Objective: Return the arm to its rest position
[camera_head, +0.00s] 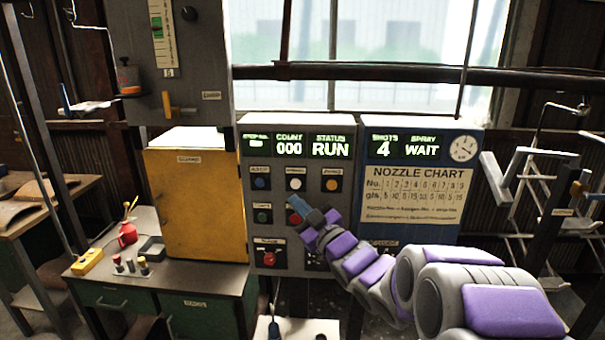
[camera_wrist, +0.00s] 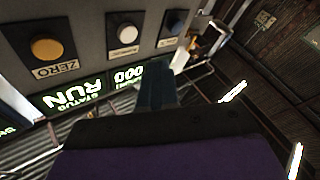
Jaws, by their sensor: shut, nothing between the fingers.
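My arm reaches in from the lower right of the head view and is extended toward the grey control panel (camera_head: 345,135). My gripper (camera_head: 298,203) is shut and empty, its blue fingertips in front of the panel just below the white button (camera_head: 295,184). Whether the tips touch the panel cannot be told. In the wrist view the shut fingers (camera_wrist: 156,84) point at the panel, which appears upside down. There the yellow button (camera_wrist: 46,47) labelled ZERO, the white button (camera_wrist: 125,34) and the blue button (camera_wrist: 176,25) show. My gripper and arm hide part of the lower panel.
The display (camera_head: 331,146) reads COUNT 000, STATUS RUN. A blue nozzle chart board (camera_head: 410,240) reads SHOTS 4, SPRAY WAIT. A yellow cabinet door (camera_head: 197,205) and a bench with a red can (camera_head: 127,234) are left. A hanger rack (camera_head: 545,205) stands right, near my arm.

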